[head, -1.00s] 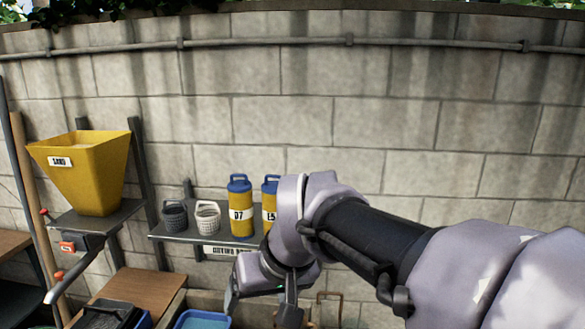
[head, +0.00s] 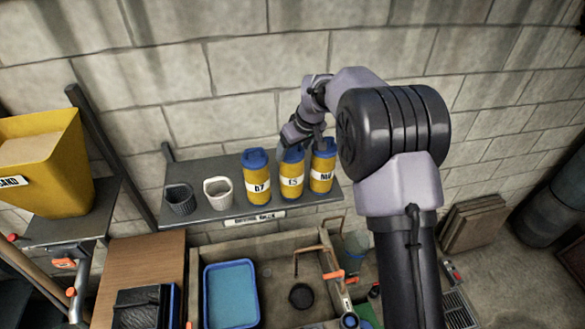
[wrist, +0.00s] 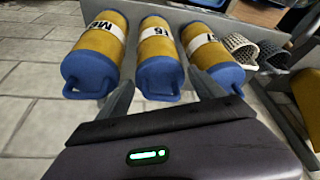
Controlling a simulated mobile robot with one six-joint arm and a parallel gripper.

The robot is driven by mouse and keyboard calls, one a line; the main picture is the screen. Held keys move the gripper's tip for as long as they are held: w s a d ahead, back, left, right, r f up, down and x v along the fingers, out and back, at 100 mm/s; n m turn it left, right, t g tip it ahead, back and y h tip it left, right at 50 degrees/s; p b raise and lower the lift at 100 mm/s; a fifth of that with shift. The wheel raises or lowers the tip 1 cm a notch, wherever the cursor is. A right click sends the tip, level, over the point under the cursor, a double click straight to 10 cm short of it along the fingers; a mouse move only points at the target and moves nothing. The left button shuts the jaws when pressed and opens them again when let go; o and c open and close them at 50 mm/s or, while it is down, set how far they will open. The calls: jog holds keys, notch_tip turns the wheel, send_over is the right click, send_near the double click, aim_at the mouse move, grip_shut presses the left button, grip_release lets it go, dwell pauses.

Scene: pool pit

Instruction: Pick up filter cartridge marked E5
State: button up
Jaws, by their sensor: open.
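The filter cartridge marked E5 (head: 291,178) is a yellow cylinder with a blue cap and a white label band. It stands upright on a grey wall shelf, in the middle of a row of three alike. In the wrist view the middle cartridge (wrist: 158,47) shows its blue cap and looped handle towards me. My gripper (head: 300,148) is at the top of this cartridge, and it also shows in the wrist view (wrist: 165,88). Its fingers are open, one either side of the blue cap, with nothing gripped. Whether they touch the cap I cannot tell.
Cartridge D7 (head: 257,180) stands close on the left, and one with an M label (head: 322,168) close on the right. A white basket (head: 218,193) and a dark basket (head: 180,200) share the shelf (head: 211,167). A blue tray (head: 232,292) sits below.

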jog(key=shift+p+x, duration=0.35)
jog(key=shift+x, duration=0.6)
jog(key=p+x, duration=0.1)
jog(key=x, duration=0.4)
jog(key=shift+w+r+p, duration=0.1)
jog(key=shift+w+p, duration=0.1)
jog(key=shift+p, duration=0.1)
jog(key=shift+s+r, duration=0.1)
jog(key=shift+s, duration=0.1)
jog(key=shift+c, duration=0.5)
jog(key=c, duration=0.4)
jog(key=shift+r, duration=0.1)
grip_shut()
